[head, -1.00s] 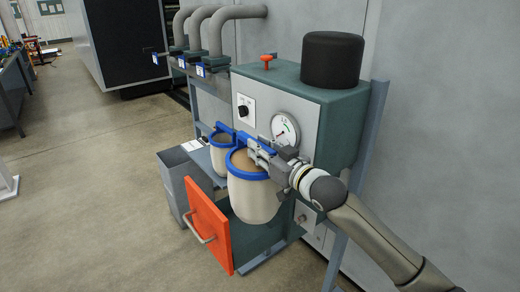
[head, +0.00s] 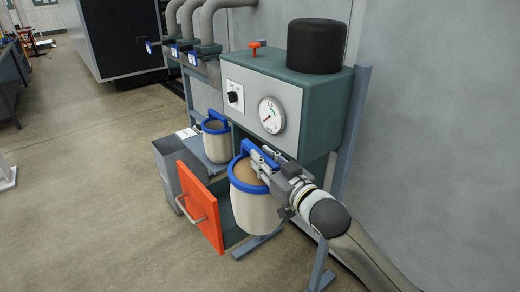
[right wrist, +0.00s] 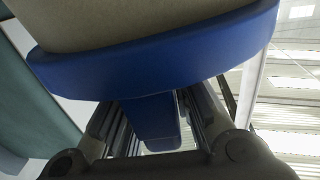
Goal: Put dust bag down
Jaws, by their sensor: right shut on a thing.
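The dust bag (head: 257,210) is off-white with a blue rim and a blue handle, and brown dust shows inside its top. My right gripper (head: 268,165) is shut on the bag's blue handle at its right side. The bag hangs upright in front of the machine, beside and partly over the opened drawer. In the right wrist view the blue rim (right wrist: 160,58) and handle sit between the fingers (right wrist: 150,125). The bag's underside is out of sight in the wrist view. My left gripper is not in view.
A second dust bag (head: 216,140) stands on a grey shelf. The red-fronted drawer (head: 200,208) is pulled out. The green machine (head: 318,100) with a gauge (head: 271,115) rises behind. Open floor (head: 80,200) lies left.

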